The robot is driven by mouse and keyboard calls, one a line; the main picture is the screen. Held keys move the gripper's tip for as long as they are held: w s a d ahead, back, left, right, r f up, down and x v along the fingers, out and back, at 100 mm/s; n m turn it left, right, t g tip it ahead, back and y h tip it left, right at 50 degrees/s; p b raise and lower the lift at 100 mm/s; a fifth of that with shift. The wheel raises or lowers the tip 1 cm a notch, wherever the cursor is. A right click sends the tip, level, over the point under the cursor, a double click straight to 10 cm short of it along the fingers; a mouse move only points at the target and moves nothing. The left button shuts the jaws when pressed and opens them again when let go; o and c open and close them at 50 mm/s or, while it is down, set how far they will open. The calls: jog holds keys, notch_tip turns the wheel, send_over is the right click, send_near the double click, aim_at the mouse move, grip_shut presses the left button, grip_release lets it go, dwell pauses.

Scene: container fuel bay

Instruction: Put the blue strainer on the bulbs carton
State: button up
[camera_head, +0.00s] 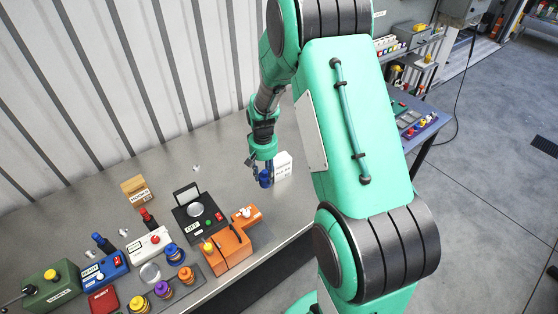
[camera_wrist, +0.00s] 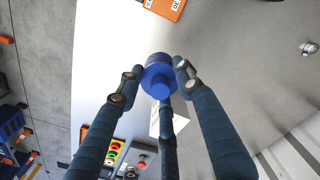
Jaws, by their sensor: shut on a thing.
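My gripper (camera_head: 262,174) is low over the far right part of the bench, its fingers pointing down. It is shut on the blue strainer (camera_head: 265,180), a small round blue piece. In the wrist view the strainer (camera_wrist: 158,80) sits between my fingertips (camera_wrist: 160,74). A white carton (camera_head: 284,165) with dark lettering stands just right of the strainer in the head view; the lettering is too small to read surely. In the wrist view part of the white carton (camera_wrist: 154,122) shows behind a finger. I cannot tell whether strainer and carton touch.
An orange device (camera_head: 228,250) and a black device with a raised lid (camera_head: 197,218) stand to the left. A brown box (camera_head: 135,189) is farther left. Several coloured pieces and switch boxes crowd the bench's left end. Bare bench (camera_head: 222,165) lies around my gripper.

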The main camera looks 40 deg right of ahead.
jog(key=s+d+r, duration=0.5)
jog(key=s+d, duration=0.1)
jog(key=shift+s+d+r+b, duration=0.2)
jog(key=shift+r+b, duration=0.1)
jog(key=shift+r, duration=0.1)
jog(key=shift+w, duration=0.15)
jog(key=p, duration=0.1)
send_near(280, 158)
jog(key=shift+s+a+r, duration=0.25)
jog(key=shift+s+r, duration=0.05)
jog(key=shift+s, duration=0.05)
dwell(0.4)
jog(key=shift+w+d+f+p, duration=0.1)
jog(key=shift+w+f+p, duration=0.1)
jog(key=shift+f, duration=0.75)
jog(key=shift+w+d+f+p, duration=0.1)
jog(key=shift+w+f+p, duration=0.05)
jog(key=shift+f, duration=0.75)
jog(key=shift+f, duration=0.1)
